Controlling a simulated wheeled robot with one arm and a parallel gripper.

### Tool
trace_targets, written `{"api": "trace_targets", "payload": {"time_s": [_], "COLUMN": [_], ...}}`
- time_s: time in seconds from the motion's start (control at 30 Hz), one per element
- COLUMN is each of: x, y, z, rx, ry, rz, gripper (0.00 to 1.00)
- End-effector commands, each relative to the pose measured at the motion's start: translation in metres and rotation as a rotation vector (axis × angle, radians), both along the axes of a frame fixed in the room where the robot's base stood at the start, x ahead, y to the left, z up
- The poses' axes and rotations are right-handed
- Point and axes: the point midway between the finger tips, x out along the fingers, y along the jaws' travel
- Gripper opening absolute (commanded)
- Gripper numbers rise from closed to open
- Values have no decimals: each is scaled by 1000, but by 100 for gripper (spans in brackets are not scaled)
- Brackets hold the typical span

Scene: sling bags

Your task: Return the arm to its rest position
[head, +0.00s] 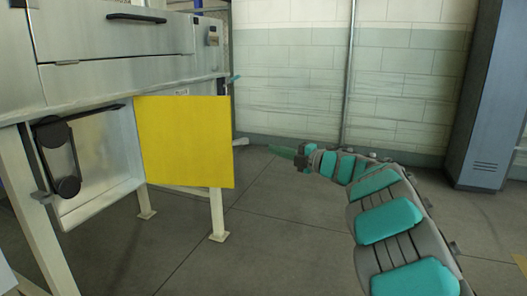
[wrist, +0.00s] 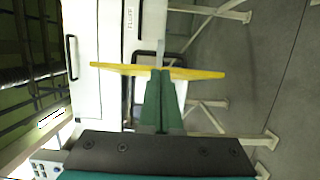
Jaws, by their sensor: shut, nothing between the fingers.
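My arm reaches in from the lower right of the head view, with grey links and teal covers. My gripper (head: 272,149) is at its far end, to the right of a yellow panel (head: 185,140), with floor showing between them in that view. In the wrist view my gripper (wrist: 160,74) has its green fingers together with nothing held. The yellow panel (wrist: 108,67) shows edge-on across the fingertips there; I cannot tell whether they touch. No sling bag is recognisable.
A grey locker (head: 492,100) stands at the right by the tiled wall (head: 400,80). The floor (head: 270,235) between is clear.

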Motion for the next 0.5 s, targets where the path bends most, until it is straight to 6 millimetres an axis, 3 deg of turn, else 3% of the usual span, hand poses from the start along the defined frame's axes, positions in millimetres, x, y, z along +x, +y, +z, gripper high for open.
{"api": "trace_targets", "payload": {"time_s": [0.1,0.33,0.5], "x": [-7,-13,2], "y": [-21,-40,-61], "z": [-1,0,17], "rx": [-1,1,23], "ry": [2,2,8], "rz": [-5,-7,-146], "gripper": [0,0,0]}}
